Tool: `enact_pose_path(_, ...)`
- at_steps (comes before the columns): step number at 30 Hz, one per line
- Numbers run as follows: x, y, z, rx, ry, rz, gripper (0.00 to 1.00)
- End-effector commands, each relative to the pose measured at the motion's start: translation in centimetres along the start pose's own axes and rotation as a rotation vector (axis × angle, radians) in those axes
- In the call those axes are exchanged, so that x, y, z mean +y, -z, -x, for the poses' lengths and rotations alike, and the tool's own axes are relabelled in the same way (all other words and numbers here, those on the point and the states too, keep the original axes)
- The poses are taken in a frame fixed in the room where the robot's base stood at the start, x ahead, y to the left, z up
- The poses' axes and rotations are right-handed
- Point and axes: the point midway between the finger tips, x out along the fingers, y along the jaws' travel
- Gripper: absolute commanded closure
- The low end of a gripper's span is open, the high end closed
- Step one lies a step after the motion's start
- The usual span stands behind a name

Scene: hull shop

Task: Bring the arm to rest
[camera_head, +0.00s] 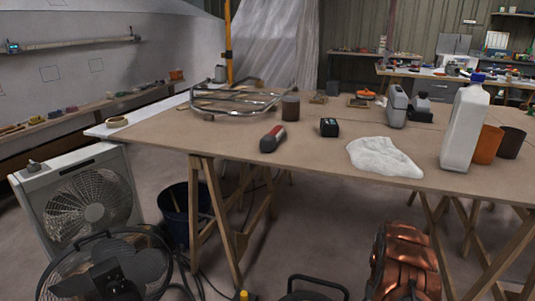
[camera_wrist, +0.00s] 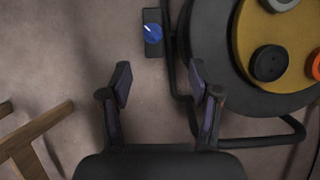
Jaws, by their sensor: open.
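My gripper (camera_wrist: 160,80) shows in the wrist view with its two fingers spread apart and nothing between them. It points down over the bare concrete floor (camera_wrist: 75,50). A black device with a blue dial (camera_wrist: 153,33) lies beyond the fingertips, apart from them. My gripper cannot be made out for certain in the head view. The long trestle table (camera_head: 225,136) stands in front of me there, with a white bottle with a blue cap (camera_head: 463,125), a white cloth (camera_head: 384,157), a red and grey tool (camera_head: 272,138) and a black block (camera_head: 329,127) on it.
A box fan (camera_head: 90,205) and a round black fan (camera_head: 105,270) stand at the lower left. A dark bucket (camera_head: 180,215) is by the trestle legs. A copper-coloured machine (camera_head: 405,262) stands at the lower right. In the wrist view, a round yellow-topped machine (camera_wrist: 250,40) is close to the right finger.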

Motion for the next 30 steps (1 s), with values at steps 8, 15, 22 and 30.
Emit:
enact_pose_path(8,-4.3,-4.8,10.3,0.029,0.020,0.067,0.37)
enact_pose_path(15,-7.5,-9.9,17.8,0.047,0.027,0.125,0.37)
enact_pose_path(22,-9.8,-15.5,24.3,0.064,0.025,0.178,0.37)
enact_pose_path(30,-11.7,-22.7,30.9,0.084,0.014,0.235,0.37)
